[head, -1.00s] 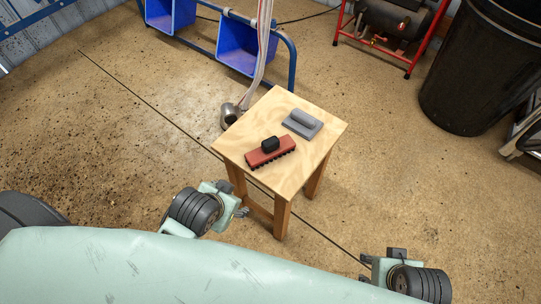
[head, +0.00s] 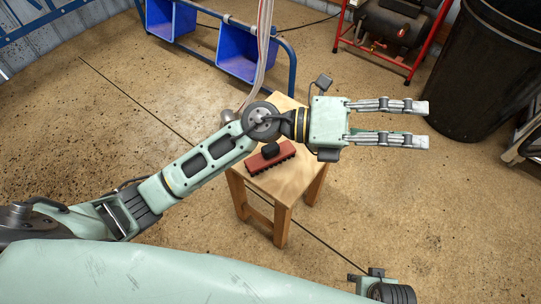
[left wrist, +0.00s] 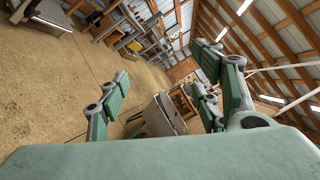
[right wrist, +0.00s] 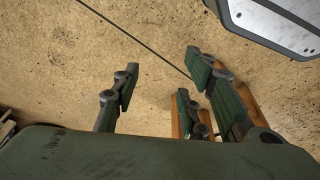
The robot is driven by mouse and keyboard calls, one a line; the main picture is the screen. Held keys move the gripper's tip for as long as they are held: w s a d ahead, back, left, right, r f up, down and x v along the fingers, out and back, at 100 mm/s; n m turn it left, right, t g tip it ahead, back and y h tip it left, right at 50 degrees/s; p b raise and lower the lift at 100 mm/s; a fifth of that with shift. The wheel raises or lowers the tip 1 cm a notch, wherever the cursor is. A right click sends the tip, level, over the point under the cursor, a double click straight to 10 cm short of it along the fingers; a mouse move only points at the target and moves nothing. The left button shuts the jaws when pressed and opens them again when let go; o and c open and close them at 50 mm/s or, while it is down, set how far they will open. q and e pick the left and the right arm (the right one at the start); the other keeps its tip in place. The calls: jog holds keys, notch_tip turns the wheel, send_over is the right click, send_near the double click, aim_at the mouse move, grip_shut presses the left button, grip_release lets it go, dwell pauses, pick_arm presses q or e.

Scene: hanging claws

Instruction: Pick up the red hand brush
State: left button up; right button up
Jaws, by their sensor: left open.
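The red hand brush (head: 270,159), with a black knob and dark bristles, lies on a small wooden table (head: 296,190) in the head view. My left forearm and wrist pass over the table and hide its far part and part of the brush. My left gripper (head: 425,124) points right, beyond the table, with its fingers apart and empty. Its spread fingers also show in the left wrist view (left wrist: 163,75). My right gripper (right wrist: 160,80) has its fingers apart and empty in the right wrist view. The head view shows it only partly, low and right of the table.
Blue bins (head: 243,58) on a blue frame stand behind the table. A red-framed compressor (head: 390,22) and a black barrel (head: 470,85) stand at the back right. Pale cables (head: 264,50) hang behind the table. The floor around the table is mostly clear.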

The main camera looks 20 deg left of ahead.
pick_arm(q)
notch_tip(320, 180, down, 6)
jog(key=m+g+y, duration=0.2)
jog(key=m+y, duration=0.3)
jog(key=y, duration=1.4)
send_over(270, 147)
jog(key=shift+g, duration=0.3)
jog(key=f, duration=1.3)
jog(key=shift+d, duration=0.3)
jog(key=shift+a+f, duration=0.25)
jog(key=shift+f, duration=1)
notch_tip(270, 147, down, 4)
jog(key=shift+f+b, duration=0.1)
jog(key=shift+b, duration=0.3)
jog(key=shift+f, duration=0.55)
pick_arm(e)
notch_tip(270, 147, down, 7)
jog(key=s, duration=0.1)
jog(key=shift+s+r, duration=0.15)
jog(key=shift+s, duration=0.25)
pick_arm(q)
jog(key=shift+c, duration=0.2)
